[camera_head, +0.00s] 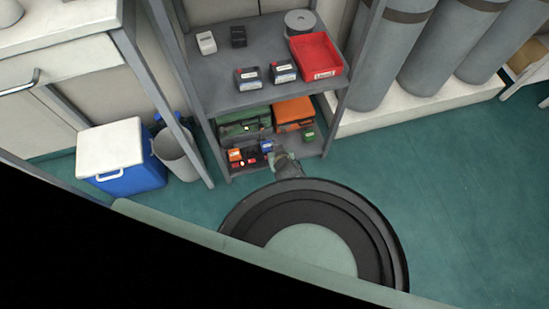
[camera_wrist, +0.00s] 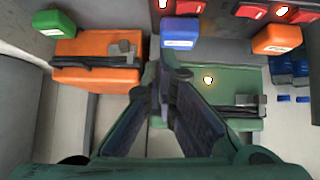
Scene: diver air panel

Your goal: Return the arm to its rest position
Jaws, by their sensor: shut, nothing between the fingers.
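My gripper (camera_wrist: 172,75) is shut and empty, its fingertips together in the wrist view. In the head view my gripper (camera_head: 284,160) is at the front of the lower shelf (camera_head: 232,168), low in the rack. Beyond the fingertips in the wrist view, a green case (camera_wrist: 228,88) lies to the right and an orange case (camera_wrist: 95,75) to the left. A blue block (camera_wrist: 180,33) is just above the fingertips in that picture. I cannot tell whether the fingers touch anything. Most of my arm is hidden in the head view.
A small green block (camera_head: 309,135) and an orange block (camera_head: 235,155) sit on the lower shelf. The upper shelf (camera_head: 220,85) holds a red tray (camera_head: 318,62) and boxes. A cooler (camera_head: 130,178) and bin (camera_head: 180,155) stand left. Floor (camera_head: 450,190) at right is clear.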

